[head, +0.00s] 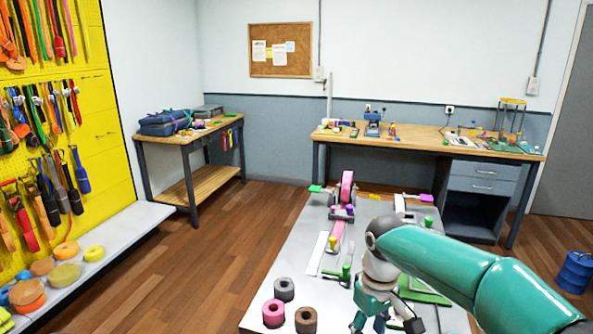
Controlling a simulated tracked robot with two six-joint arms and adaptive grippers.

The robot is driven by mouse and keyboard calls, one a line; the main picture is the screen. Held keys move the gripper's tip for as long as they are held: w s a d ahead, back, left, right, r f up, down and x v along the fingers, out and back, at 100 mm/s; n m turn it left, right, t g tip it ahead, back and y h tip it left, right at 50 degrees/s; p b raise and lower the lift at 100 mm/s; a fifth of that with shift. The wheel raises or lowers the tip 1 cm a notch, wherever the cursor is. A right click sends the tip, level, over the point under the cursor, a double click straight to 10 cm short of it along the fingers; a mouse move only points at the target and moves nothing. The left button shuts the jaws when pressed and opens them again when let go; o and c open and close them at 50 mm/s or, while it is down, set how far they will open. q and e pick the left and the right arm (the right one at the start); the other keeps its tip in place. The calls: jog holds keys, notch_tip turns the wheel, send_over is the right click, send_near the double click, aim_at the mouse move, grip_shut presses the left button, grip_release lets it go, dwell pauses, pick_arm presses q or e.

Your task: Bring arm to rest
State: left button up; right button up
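My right arm, teal, comes in from the right over the grey worktable (290,255). Its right gripper (385,321) points down above the near part of that table, at the bottom edge of the picture. Its fingers look spread, and I see nothing between them. The fingertips are close to the frame edge, so their height above the table is hard to tell. My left gripper is not in view.
Grey (284,289), pink (273,313) and brown (306,320) rolls stand left of the gripper. A pink strap device (347,188) stands farther back. A yellow strap wall (95,120) is at left, a blue bin (575,272) at right. Wooden floor between is clear.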

jog(key=s+a+f+m+y, duration=0.1)
jog(key=s+f, duration=0.2)
jog(key=f, duration=0.8)
jog(key=s+a+f+m+y, duration=0.1)
jog(key=s+f+y, duration=0.15)
jog(key=f, duration=0.85)
jog(key=s+f+m, duration=0.2)
jog(key=s+f, duration=0.3)
jog(key=s, duration=0.3)
jog(key=s+f+m, duration=0.3)
jog(key=s+f, duration=0.3)
jog(key=s, duration=0.3)
jog(key=shift+m+t, duration=0.3)
jog(key=shift+d, duration=0.1)
jog(key=shift+c, duration=0.8)
